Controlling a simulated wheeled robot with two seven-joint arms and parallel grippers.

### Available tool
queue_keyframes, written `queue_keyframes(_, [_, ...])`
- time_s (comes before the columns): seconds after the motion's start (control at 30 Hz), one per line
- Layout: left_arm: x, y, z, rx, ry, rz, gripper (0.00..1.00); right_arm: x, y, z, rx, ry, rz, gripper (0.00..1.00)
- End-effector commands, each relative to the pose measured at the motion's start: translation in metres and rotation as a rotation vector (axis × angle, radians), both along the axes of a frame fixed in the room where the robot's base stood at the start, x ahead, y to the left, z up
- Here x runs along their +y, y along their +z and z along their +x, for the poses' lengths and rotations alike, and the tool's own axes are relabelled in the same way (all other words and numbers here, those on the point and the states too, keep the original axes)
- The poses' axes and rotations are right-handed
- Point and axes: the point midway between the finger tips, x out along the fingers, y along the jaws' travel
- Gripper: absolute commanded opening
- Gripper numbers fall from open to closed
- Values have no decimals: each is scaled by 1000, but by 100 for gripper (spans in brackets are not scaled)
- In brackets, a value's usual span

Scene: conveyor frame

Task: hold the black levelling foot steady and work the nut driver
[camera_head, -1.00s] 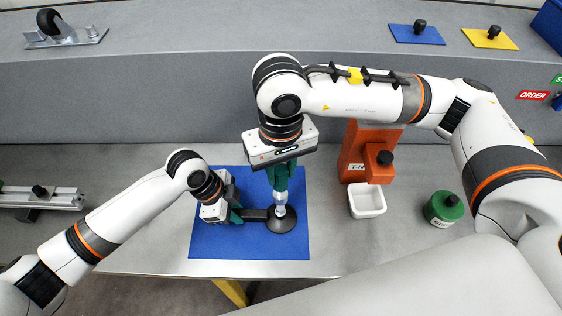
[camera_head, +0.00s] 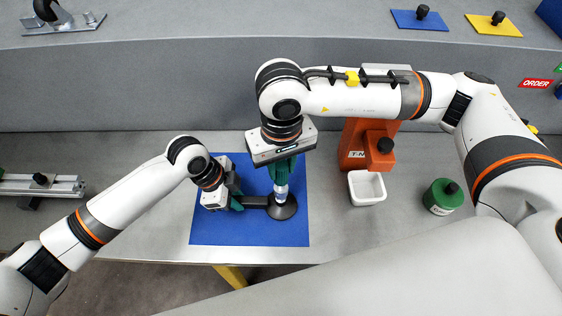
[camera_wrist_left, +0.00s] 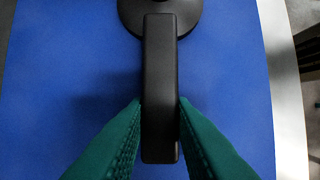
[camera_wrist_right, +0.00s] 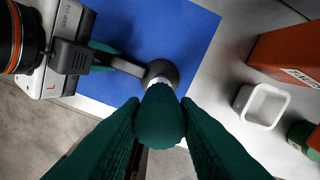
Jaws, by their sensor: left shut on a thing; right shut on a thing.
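The black levelling foot (camera_head: 284,209) lies on the blue mat (camera_head: 215,232), its round base to the right and its flat bar reaching left. My left gripper (camera_head: 237,202) is shut on the bar; in the left wrist view the green fingers (camera_wrist_left: 160,125) press on both sides of it. My right gripper (camera_head: 283,172) is shut on the nut driver's dark green handle (camera_wrist_right: 160,118), directly above the foot. The driver's silver shaft (camera_head: 281,194) stands upright over the middle of the round base.
An orange block-like device (camera_head: 356,146), a white tray (camera_head: 366,188) and a green round container (camera_head: 443,196) stand to the right of the mat. A metal rail (camera_head: 50,186) lies at the far left. A caster (camera_head: 60,18) sits on the back ledge.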

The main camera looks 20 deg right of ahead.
Motion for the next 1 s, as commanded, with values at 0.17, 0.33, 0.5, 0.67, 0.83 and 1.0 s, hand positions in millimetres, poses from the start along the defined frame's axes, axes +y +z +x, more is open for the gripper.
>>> queue_keyframes(0.17, [-1,1,0,-1,-1,-2,0,0,-2,0,1,0,1,5])
queue_keyframes(0.33, [-1,1,0,-1,-1,-2,0,0,-7,0,1,-1,1,5])
queue_keyframes(0.5, [-1,1,0,-1,-1,-2,0,0,-13,0,1,-1,0,5])
queue_keyframes(0.67, [-1,1,0,-1,-1,-2,0,0,-17,0,1,0,0,5])
queue_keyframes(0.83, [-1,1,0,-1,-1,-2,0,0,-22,0,0,0,1,5])
queue_keyframes(1.0, [0,1,0,-1,-1,-2,0,0,-23,0,0,0,1,5])
